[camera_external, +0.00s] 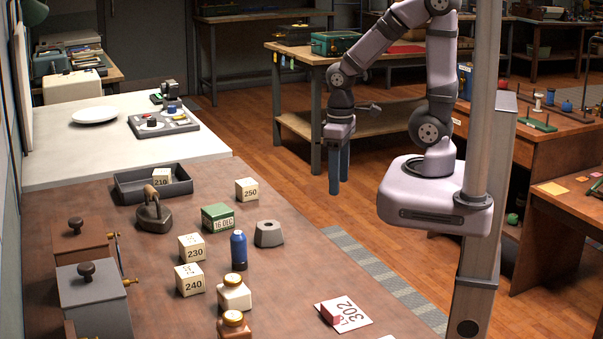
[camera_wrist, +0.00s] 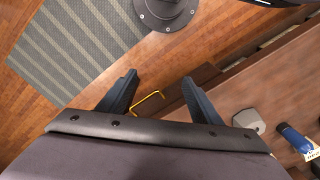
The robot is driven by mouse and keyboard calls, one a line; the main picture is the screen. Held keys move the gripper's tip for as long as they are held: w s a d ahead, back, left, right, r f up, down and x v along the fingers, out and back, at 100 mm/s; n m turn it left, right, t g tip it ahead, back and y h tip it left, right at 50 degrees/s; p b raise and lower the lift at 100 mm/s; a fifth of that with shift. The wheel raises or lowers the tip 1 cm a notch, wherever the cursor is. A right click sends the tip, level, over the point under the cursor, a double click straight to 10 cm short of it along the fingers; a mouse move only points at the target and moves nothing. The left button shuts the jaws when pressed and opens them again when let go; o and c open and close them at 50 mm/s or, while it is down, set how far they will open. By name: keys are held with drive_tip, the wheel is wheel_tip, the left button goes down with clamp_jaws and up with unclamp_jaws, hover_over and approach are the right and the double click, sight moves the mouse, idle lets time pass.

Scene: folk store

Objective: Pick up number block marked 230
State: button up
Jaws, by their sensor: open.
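The cream number block marked 230 (camera_external: 191,248) stands on the brown table, just behind the block marked 240 (camera_external: 189,280) and left of a blue bottle (camera_external: 239,250). My gripper (camera_external: 340,172) hangs beyond the table's right edge, well apart from the block, with its fingers pointing down. In the wrist view my gripper (camera_wrist: 155,88) is open with nothing between its fingers, over the floor and the table's edge. The block marked 230 cannot be made out in the wrist view.
A green date block (camera_external: 218,216), a grey hexagonal weight (camera_external: 269,234) and the block marked 250 (camera_external: 247,189) stand near the 230 block. The block marked 210 (camera_external: 162,177) is in a dark tray (camera_external: 128,192). A dark iron (camera_external: 154,216) stands behind. Jars (camera_external: 234,293) stand in front.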

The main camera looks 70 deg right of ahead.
drive_tip(key=w+d+r+n+t+h+b, duration=0.2)
drive_tip(key=w+n+t+b, duration=0.3)
drive_tip(key=w+n+b, duration=0.45)
drive_tip(key=w+a+r+n+t+y+b, duration=0.1)
drive_tip(key=w+a+n+t+b, duration=0.1)
drive_tip(key=w+a+n+t, duration=0.25)
drive_tip(key=w+a+r+n+t+b, duration=0.1)
drive_tip(key=w+a+n+b, duration=0.15)
drive_tip(key=w+n, duration=0.45)
drive_tip(key=a+r+n+y+b, duration=0.2)
drive_tip(key=a+n+y+b, duration=0.65)
drive_tip(key=a+n, duration=1.05)
drive_tip(key=s+a+f+n+g+y+b, duration=0.2)
drive_tip(key=s+a+n+y, duration=0.15)
drive_tip(key=a+n, duration=0.3)
drive_tip(key=shift+m+t+h, duration=0.25)
drive_tip(key=shift+m+h, duration=0.2)
drive_tip(key=shift+h, duration=0.05)
drive_tip(key=shift+f+p, duration=0.3)
drive_tip(key=shift+f, duration=2.6)
